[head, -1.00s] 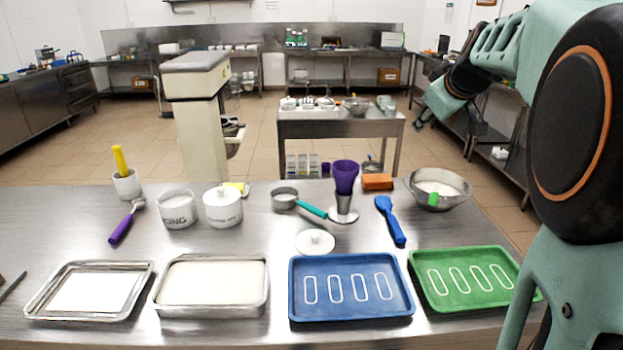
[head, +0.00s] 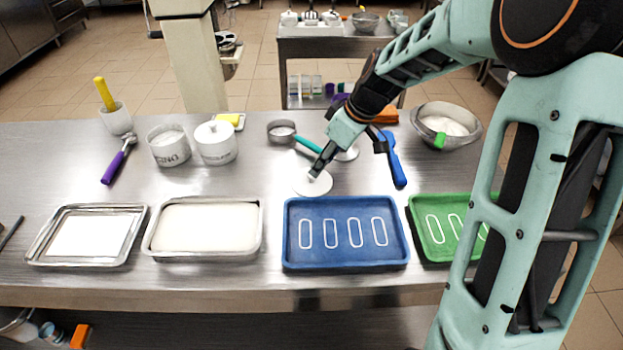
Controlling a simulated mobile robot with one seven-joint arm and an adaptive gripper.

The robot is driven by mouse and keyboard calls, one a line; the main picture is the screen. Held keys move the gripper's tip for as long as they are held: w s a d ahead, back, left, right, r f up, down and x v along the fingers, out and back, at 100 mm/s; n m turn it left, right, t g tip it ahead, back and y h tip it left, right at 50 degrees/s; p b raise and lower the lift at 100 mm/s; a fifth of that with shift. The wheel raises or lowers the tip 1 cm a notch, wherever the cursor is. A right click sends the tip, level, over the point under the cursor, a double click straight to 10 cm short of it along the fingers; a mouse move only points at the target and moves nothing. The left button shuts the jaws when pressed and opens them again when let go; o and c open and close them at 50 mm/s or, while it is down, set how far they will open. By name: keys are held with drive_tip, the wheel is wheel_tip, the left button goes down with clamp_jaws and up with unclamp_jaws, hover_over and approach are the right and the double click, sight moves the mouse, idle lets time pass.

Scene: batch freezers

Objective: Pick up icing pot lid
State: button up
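A round white lid with a small knob (head: 321,187) lies flat on the steel table, behind the blue tray. My gripper (head: 314,175) points down at the lid, with its fingertips at the knob. The fingers are small and dark here, so I cannot tell whether they are open, shut or touching the knob. The white icing pot (head: 169,150) stands uncovered to the left, with part of its lettering showing. A second white pot (head: 216,146) beside it has its own lid on.
A blue tray (head: 345,262) and a green tray (head: 424,252) lie in front. A teal-handled pan (head: 281,130) lies just behind the lid. A blue utensil (head: 396,165) and a metal bowl (head: 462,118) are to the right. Bare table lies between the pots and the lid.

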sight(311, 178)
drive_tip(key=shift+w+p+x, duration=0.15)
drive_tip(key=shift+p+x, duration=0.1)
drive_tip(key=shift+x, duration=1.45)
drive_tip(key=shift+w+p+x, duration=0.2)
drive_tip(key=shift+x, duration=1.55)
drive_tip(key=shift+r, duration=0.1)
drive_tip(key=c, duration=0.9)
